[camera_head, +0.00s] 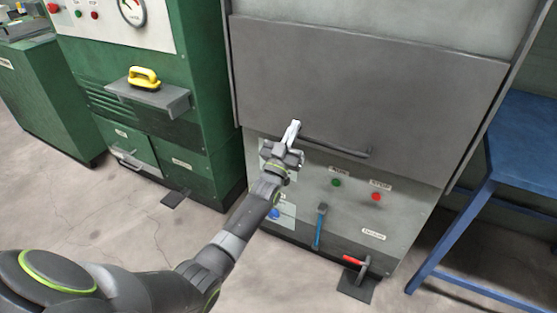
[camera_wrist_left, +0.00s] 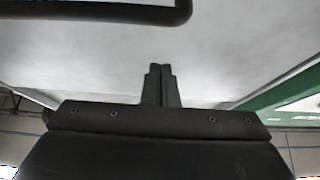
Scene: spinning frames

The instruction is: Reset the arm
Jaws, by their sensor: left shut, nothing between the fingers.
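My left arm reaches in from the left in the head view. Its gripper (camera_head: 293,131) is in front of the grey machine's dark panel (camera_head: 370,85), near the left end of the panel's bar handle (camera_head: 338,147). In the left wrist view the two fingers of the gripper (camera_wrist_left: 160,72) are together with nothing between them. A dark bar (camera_wrist_left: 110,12) crosses the top left of that view, apart from the fingertips. My right gripper is not in view.
A blue table (camera_head: 525,135) stands right. Floor at lower left is open.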

